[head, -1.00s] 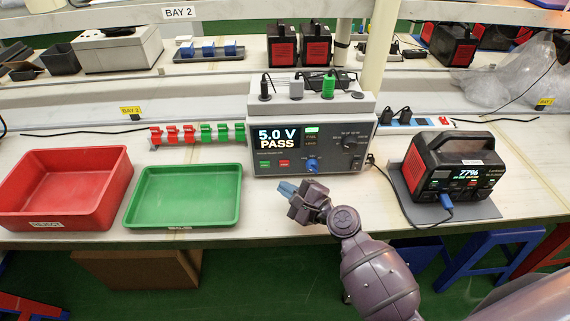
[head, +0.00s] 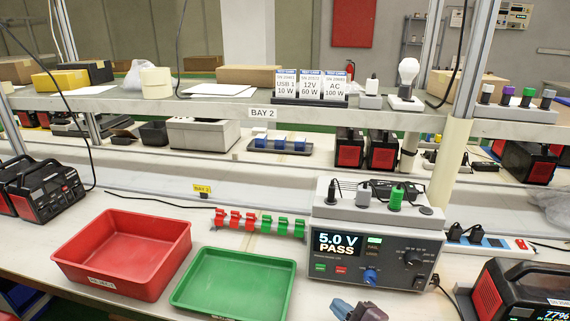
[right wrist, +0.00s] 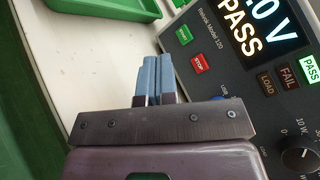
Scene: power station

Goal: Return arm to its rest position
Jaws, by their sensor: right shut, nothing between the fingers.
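My right gripper (head: 346,312) shows at the bottom edge of the head view, in front of the grey tester (head: 368,240). In the right wrist view its two blue fingers (right wrist: 160,80) are together with nothing between them. The fingers point past the left side of the tester's panel over the bench and look apart from it. Most of my right arm is below the head view. My left gripper is not in view. The tester's screen (head: 338,243) reads 5.0 V PASS.
A green tray (head: 232,308) and a red REJECT bin (head: 100,282) stand left of the tester. A black and red power station (head: 515,290) is at the right edge. Red and green clips (head: 260,223) stand in a row behind the green tray. A shelf (head: 200,104) spans above.

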